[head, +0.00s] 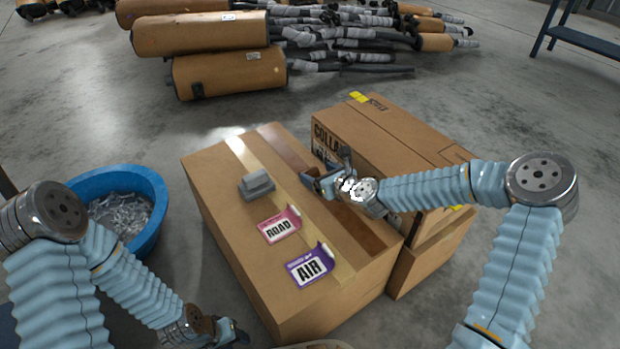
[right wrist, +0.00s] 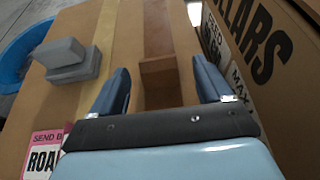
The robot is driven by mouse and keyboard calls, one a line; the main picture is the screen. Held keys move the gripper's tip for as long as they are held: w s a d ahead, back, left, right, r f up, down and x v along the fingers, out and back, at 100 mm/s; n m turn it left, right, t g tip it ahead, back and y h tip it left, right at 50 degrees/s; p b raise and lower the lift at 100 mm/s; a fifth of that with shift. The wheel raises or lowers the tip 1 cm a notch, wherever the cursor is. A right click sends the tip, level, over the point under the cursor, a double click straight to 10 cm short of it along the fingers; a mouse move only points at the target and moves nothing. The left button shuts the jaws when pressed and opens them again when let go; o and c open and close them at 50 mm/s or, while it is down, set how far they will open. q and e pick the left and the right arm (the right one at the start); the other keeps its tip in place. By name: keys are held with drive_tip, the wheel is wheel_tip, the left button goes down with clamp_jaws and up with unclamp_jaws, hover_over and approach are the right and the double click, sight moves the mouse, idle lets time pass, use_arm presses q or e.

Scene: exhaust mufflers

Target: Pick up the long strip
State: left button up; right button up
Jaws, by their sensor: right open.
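A long brown strip (head: 287,146) lies along the top of the front cardboard box (head: 225,210), near its right side. In the right wrist view the strip (right wrist: 158,30) runs away from me, and a darker brown part (right wrist: 160,80) shows between the fingers. My right gripper (head: 326,178) is open over the strip; in the right wrist view its two blue fingers (right wrist: 164,85) stand apart on either side of it, with a gap each side. Whether they touch the box is unclear. My left gripper (head: 232,334) is low at the bottom edge, partly cut off, away from the strip.
A grey block (head: 257,185), a pink ROAD card (head: 279,226) and a purple AIR card (head: 310,267) sit on the box, left of the strip. A taller COLLARS box (head: 400,130) stands close on the right. A blue tub (head: 155,190) of metal parts is at left.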

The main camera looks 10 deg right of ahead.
sight(311, 172)
drive_tip(key=x, duration=0.4)
drive_tip(key=shift+w+a+f+b, duration=0.15)
drive_tip(key=shift+a+f+b, duration=0.1)
drive_tip(key=shift+b, duration=0.15)
drive_tip(key=c, duration=1)
